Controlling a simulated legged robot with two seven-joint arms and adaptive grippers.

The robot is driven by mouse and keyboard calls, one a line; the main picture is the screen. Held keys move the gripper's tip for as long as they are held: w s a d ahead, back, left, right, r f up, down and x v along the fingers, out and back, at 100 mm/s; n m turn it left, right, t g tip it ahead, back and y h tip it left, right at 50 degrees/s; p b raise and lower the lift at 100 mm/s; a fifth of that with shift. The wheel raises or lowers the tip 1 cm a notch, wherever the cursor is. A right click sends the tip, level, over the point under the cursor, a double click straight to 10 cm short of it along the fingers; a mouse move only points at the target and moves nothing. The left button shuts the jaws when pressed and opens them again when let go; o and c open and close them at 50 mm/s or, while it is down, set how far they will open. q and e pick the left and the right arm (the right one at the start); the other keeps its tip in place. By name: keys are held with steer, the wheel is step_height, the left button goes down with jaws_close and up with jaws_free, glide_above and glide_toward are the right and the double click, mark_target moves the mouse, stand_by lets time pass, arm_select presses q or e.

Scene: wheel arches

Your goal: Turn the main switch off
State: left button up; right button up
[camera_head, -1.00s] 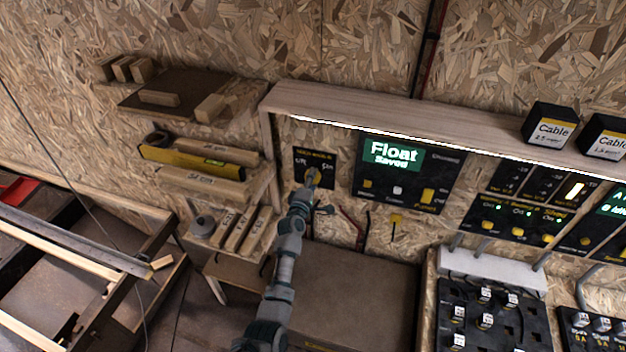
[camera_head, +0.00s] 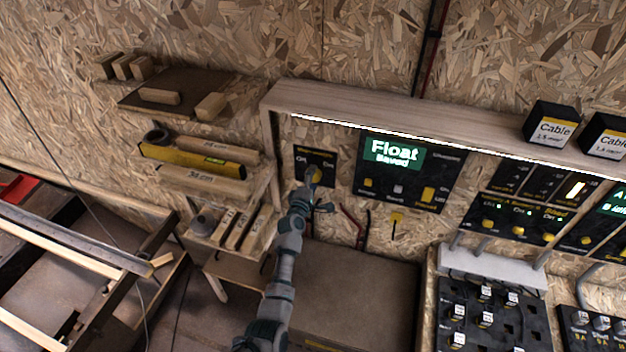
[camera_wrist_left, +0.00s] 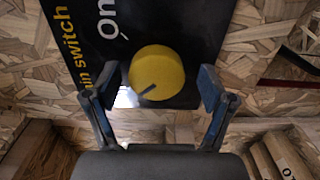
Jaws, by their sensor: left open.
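The main switch is a round yellow knob (camera_wrist_left: 157,74) with a dark pointer line on a black panel (camera_wrist_left: 180,25). In the left wrist view the letters "in switch" and "On" show on the panel. In the head view the panel (camera_head: 328,157) hangs at the left under the wooden shelf, and the knob is partly hidden by my gripper. My left gripper (camera_head: 315,182) is at the knob. In the left wrist view the open fingers (camera_wrist_left: 158,88) stand on either side of the knob, with a gap on each side. My right gripper is not in view.
The wooden shelf (camera_head: 400,118) juts out above. A side shelf with wood blocks (camera_head: 205,170) is at the left. A brown box top (camera_head: 355,290) lies below.

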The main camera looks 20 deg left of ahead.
arm_select(q)
steer(key=shift+s, duration=0.1)
steer(key=s, duration=1.1)
steer(key=shift+s+a, duration=0.15)
steer(key=shift+s, duration=0.2)
